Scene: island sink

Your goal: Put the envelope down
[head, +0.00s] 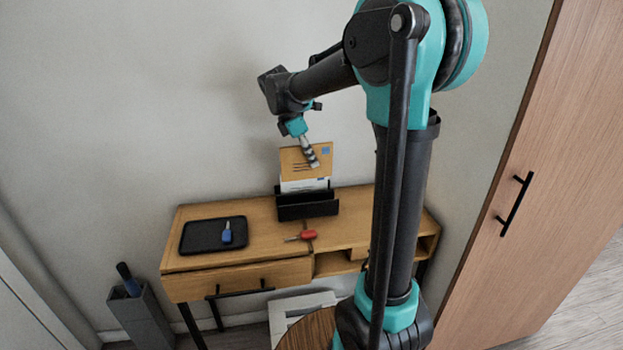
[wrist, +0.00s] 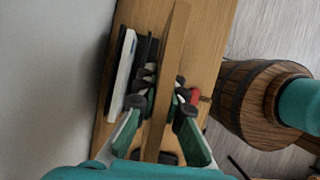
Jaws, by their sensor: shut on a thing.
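My gripper (head: 313,158) is shut on a tan envelope (head: 296,158) with a blue stamp. It holds the envelope upright above the wooden desk (head: 262,215), by the black letter holder (head: 307,208). In the wrist view the envelope (wrist: 174,60) shows edge-on between the fingers (wrist: 163,88) of my gripper. There the holder (wrist: 148,48) and white letters (wrist: 121,75) lie to its left. White letters (head: 304,185) also show below the envelope in the head view. The envelope's lower edge is hard to make out, so I cannot tell if it touches the holder.
A black tray (head: 190,241) with a blue key (head: 227,232) lies on the desk's left. A red key (head: 303,236) lies in front of the holder. A wooden barrel (wrist: 232,98) stands before the desk. A tall wooden door (head: 545,200) stands right.

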